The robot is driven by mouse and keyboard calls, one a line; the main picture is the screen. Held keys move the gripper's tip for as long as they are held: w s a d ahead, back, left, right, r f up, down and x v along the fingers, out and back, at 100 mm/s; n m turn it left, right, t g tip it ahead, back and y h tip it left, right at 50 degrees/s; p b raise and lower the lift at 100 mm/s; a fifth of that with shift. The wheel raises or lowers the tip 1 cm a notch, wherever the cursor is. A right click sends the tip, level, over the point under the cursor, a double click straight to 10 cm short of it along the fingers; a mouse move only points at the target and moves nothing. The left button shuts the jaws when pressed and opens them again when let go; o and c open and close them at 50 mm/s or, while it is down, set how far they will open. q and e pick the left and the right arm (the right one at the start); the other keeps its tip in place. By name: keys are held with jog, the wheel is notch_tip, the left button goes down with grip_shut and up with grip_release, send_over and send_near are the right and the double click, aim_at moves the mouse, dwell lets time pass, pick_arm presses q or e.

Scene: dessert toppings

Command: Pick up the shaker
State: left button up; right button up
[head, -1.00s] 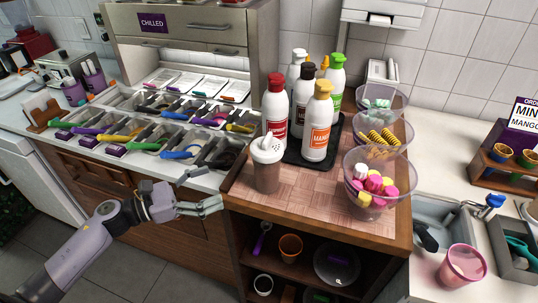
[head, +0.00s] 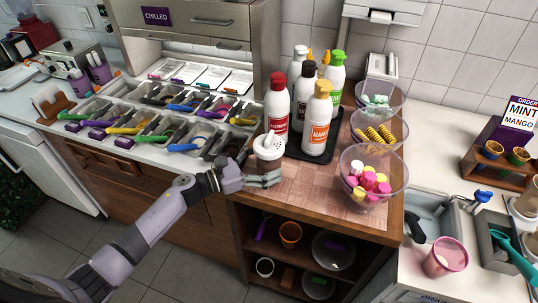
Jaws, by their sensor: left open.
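The shaker (head: 268,150) has a white perforated lid and a brownish see-through body. It stands upright near the left front corner of the wooden cart top. My left gripper (head: 268,177) is open at the shaker's front left side. Its fingers cover the lower part of the shaker, so I cannot tell whether they touch it. My right gripper is out of view.
Several sauce bottles (head: 317,122) stand on a black tray (head: 307,154) just behind the shaker. Glass bowls of toppings (head: 372,180) line the cart's right side. The wooden top (head: 303,195) is bare in front. A topping counter is at left.

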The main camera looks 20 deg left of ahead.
pick_arm(q)
jog(key=shift+w+d, duration=0.35)
jog(key=shift+s, duration=0.1)
jog(key=c, duration=1.5)
jog(key=shift+a+r, duration=0.1)
